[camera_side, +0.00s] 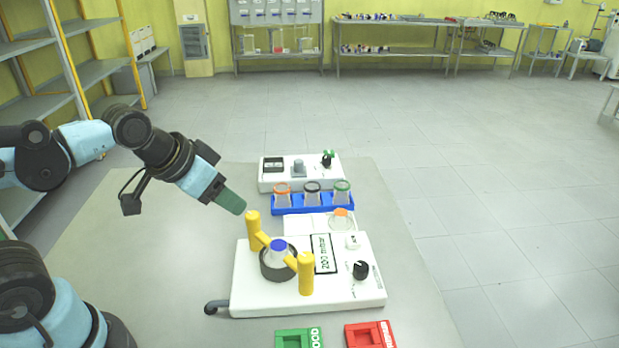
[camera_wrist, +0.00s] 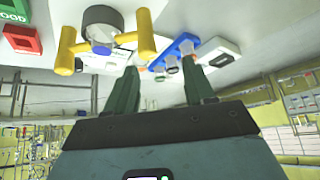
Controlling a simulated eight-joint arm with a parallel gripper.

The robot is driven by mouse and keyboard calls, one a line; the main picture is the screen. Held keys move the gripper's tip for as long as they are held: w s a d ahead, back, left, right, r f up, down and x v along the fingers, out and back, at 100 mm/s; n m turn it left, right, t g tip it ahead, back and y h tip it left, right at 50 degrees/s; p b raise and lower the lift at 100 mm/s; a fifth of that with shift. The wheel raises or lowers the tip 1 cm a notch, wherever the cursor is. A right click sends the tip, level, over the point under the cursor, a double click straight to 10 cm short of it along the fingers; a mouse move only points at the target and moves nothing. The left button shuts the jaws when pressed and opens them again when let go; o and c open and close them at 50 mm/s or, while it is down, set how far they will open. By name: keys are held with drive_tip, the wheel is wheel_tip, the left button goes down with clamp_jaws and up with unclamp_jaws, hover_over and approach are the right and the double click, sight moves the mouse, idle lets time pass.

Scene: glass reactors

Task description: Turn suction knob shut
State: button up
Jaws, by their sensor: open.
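The white suction device (camera_side: 250,292) stands on the table with a display reading about 200 mbar. Its black knob (camera_side: 360,269) is at the right front, with small markings around it too small to read. A dark round holder (camera_side: 278,263) with a blue-topped vessel (camera_side: 278,245) sits between two yellow posts (camera_side: 306,274) on the device. My gripper (camera_side: 230,201) is in the air behind and left of the posts, apart from everything. In the wrist view its green fingers (camera_wrist: 160,66) are spread with nothing between them. I cannot make out the black knob in the wrist view.
Behind stand a blue rack (camera_side: 313,207) with several capped flasks and a second white device (camera_side: 300,180) with knobs. A green tray (camera_side: 292,338) and a red tray (camera_side: 366,336) lie at the front. The table (camera_side: 150,230) is clear at the left.

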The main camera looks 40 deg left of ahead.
drive_tip(key=w+d+r+m+g+h, duration=0.3)
drive_tip(key=w+d+m, duration=0.3)
drive_tip(key=d+m, duration=0.2)
drive_tip(key=m+g+h, duration=0.1)
drive_tip(key=m+g, duration=0.3)
drive_tip(key=m, duration=0.5)
approach(361, 265)
drive_tip(key=x, duration=0.8)
drive_tip(key=shift+d+f, duration=0.1)
drive_tip(key=shift+f, duration=0.25)
drive_tip(key=shift+c, duration=0.5)
clamp_jaws()
